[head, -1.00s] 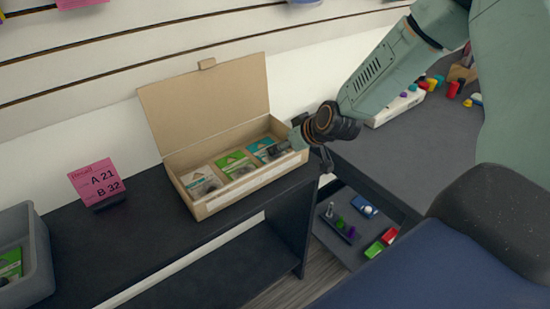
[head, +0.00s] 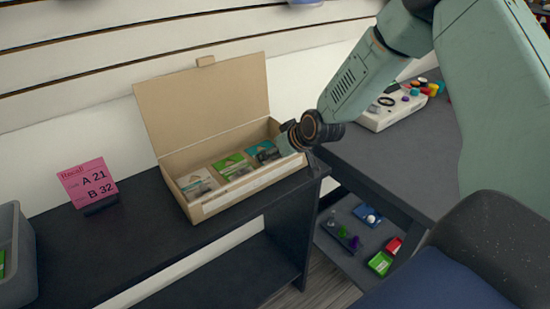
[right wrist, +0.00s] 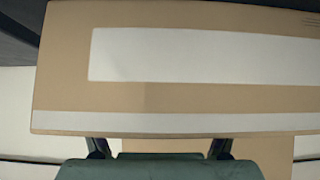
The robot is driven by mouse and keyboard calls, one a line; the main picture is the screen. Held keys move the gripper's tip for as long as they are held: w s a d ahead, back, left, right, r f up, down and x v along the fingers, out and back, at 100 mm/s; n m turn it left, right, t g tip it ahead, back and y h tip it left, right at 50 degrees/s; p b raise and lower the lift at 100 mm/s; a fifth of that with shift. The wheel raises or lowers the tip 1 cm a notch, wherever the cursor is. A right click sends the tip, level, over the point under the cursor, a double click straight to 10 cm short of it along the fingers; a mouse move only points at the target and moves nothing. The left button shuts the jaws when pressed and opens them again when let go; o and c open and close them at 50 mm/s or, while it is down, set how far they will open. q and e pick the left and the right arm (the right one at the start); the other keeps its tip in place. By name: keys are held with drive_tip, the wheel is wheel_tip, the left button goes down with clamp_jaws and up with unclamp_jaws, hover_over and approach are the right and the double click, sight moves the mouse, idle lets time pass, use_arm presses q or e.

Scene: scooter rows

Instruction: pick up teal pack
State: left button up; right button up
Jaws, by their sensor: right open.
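The teal pack (head: 263,153) stands in the right compartment of an open cardboard box (head: 250,182) on a dark shelf. A green pack (head: 230,166) is in the middle and a pale pack (head: 196,184) at the left. My right gripper (head: 286,141) is at the box's right end, close to the teal pack; its fingertips are hard to make out there. In the right wrist view my right gripper (right wrist: 160,148) is open, its two fingers apart and partly hidden at the tan cardboard. No pack shows between them. My left gripper is not in view.
The raised lid (head: 205,100) stands behind the packs. A pink sign (head: 87,182) is left of the box, and a grey bin (head: 22,255) is at the far left. A grey table (head: 400,155) with a white controller is at right. Bare shelf lies between sign and box.

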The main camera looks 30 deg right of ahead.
drive_tip(key=shift+c, duration=0.4)
drive_tip(key=shift+w+a, duration=0.1)
drive_tip(key=shift+c, duration=1.4)
drive_tip(key=c, duration=0.9)
drive_tip(key=shift+r+p, duration=2.8)
drive_tip(key=shift+r, duration=2.2)
